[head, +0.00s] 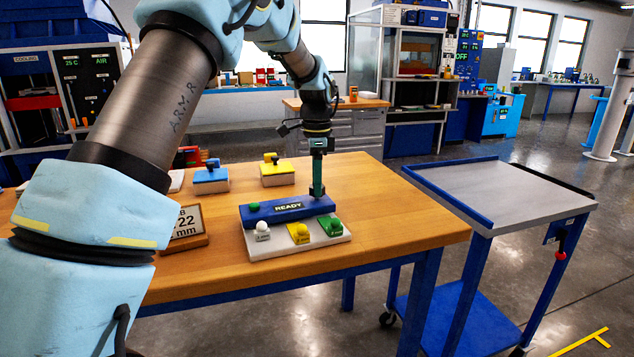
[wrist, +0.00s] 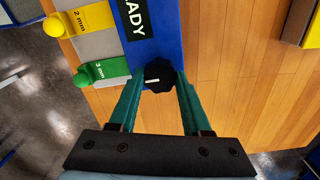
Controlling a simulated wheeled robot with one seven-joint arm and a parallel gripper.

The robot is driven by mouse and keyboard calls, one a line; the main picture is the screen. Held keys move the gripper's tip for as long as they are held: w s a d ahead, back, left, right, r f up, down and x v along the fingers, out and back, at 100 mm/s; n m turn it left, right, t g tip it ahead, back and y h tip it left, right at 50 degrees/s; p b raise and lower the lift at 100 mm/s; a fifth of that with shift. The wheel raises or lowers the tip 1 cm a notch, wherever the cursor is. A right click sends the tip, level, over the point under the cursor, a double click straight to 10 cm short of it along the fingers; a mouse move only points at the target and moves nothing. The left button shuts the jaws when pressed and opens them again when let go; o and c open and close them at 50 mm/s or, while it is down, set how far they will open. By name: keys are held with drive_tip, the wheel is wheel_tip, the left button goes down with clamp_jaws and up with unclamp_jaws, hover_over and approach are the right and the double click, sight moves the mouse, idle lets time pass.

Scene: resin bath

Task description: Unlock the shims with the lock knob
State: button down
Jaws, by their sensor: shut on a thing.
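My gripper (head: 318,191) reaches straight down to the right end of a blue bar (head: 262,216) labelled READY. In the wrist view its teal fingers (wrist: 159,86) are shut on the sides of a black lock knob (wrist: 158,72). A white pointer line shows on the knob, lying roughly across the bar. In the head view the knob is hidden by the fingers. In front of the bar, on a pale base (head: 285,252), sit a white shim (head: 262,231), a yellow shim (head: 299,234) marked 2 mm and a green shim (head: 332,227) marked 3 mm.
The wooden table (head: 410,222) is clear to the right. A grey cart (head: 500,190) stands beyond its right edge.

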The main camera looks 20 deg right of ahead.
drive_tip(key=shift+n, duration=0.4)
drive_tip(key=n+p, duration=0.2)
drive_tip(key=n, duration=0.1)
drive_tip(key=shift+r, duration=0.1)
drive_tip(key=n+p, duration=0.1)
drive_tip(key=n, duration=0.4)
drive_tip(key=shift+n+p, duration=0.3)
drive_tip(key=n+p, duration=0.1)
drive_tip(key=n, duration=0.3)
drive_tip(key=n+p, duration=0.1)
drive_tip(key=n, duration=0.3)
drive_tip(key=shift+n, duration=0.4)
drive_tip(key=shift+c, duration=1.8)
unclamp_jaws()
